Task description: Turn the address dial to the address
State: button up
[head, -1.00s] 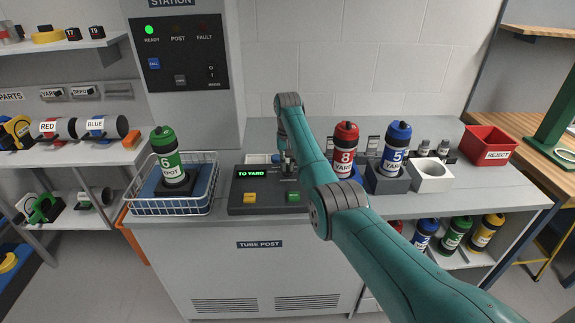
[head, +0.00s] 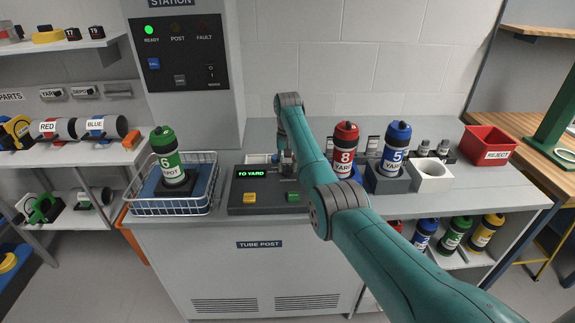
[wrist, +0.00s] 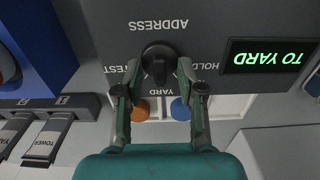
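The address dial (wrist: 159,58) is a round black knob on the dark control panel, seen upside down in the wrist view below the ADDRESS lettering. HOLD and another partly covered label flank it. My gripper (wrist: 159,68) has one finger on each side of the knob, with narrow gaps apparent; whether either finger touches it is unclear. In the head view my gripper (head: 285,163) is at the back right of the panel (head: 262,207), and the dial is hidden behind it. The green display (head: 251,173) reads TO YARD.
Yellow and green buttons (head: 292,197) sit at the panel front. A wire basket (head: 170,207) with a green DEPOT carrier (head: 167,150) stands left. Red carrier 8 (head: 345,148) and blue carrier 5 (head: 396,145) stand right, near the white block (head: 431,177) and red reject bin (head: 489,145).

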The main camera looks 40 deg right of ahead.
aim_at(288, 168)
notch_tip(288, 168, up, 12)
dwell(0.6)
dwell(0.4)
